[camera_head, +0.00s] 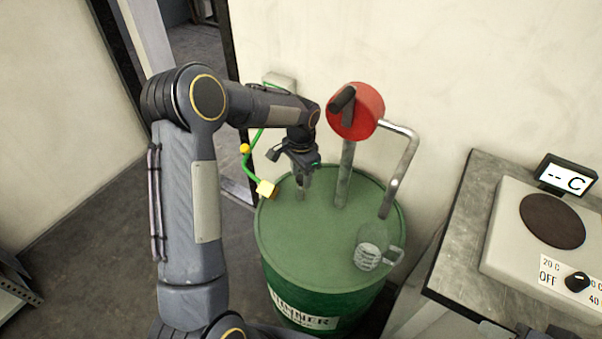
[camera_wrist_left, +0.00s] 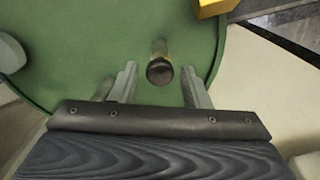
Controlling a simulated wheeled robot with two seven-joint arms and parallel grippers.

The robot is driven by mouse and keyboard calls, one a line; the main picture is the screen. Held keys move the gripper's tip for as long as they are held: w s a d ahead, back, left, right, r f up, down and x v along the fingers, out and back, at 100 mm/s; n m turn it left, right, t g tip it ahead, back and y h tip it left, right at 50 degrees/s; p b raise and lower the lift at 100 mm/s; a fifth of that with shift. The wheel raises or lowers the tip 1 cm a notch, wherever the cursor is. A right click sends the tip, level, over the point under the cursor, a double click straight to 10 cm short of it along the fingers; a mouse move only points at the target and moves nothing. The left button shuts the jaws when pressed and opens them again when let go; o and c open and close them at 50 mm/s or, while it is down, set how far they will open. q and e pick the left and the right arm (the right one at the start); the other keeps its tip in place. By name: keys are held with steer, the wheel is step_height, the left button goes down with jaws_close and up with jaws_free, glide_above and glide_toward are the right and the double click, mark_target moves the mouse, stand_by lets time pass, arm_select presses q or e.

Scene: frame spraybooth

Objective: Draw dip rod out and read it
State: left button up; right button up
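The dip rod (camera_wrist_left: 160,72) shows in the left wrist view as a dark round knob on a short stem, standing in the green drum top (camera_wrist_left: 90,50). My left gripper (camera_wrist_left: 160,84) is open, with one finger on each side of the knob and a gap on both sides. In the head view my left gripper (camera_head: 301,172) points down over the left rear of the drum (camera_head: 315,240). There the gripper mostly hides the rod, and any markings on it cannot be seen. My right gripper is not in view.
A red hand pump (camera_head: 358,110) with a bent pipe stands on the drum, right of my gripper. A clear jug (camera_head: 371,248) is at the drum's front right. A green cable with a yellow clamp (camera_head: 266,188) hangs at the left rim. A hotplate (camera_head: 545,235) sits on the bench at right.

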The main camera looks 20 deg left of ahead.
arm_select(q)
jaws_close()
step_height(320, 180, up, 29)
steer(key=p, duration=1.9)
steer(key=shift+r, duration=0.2)
steer(key=shift+o, duration=1.1)
jaws_free()
step_height(320, 180, up, 8)
steer(key=shift+f, duration=0.15)
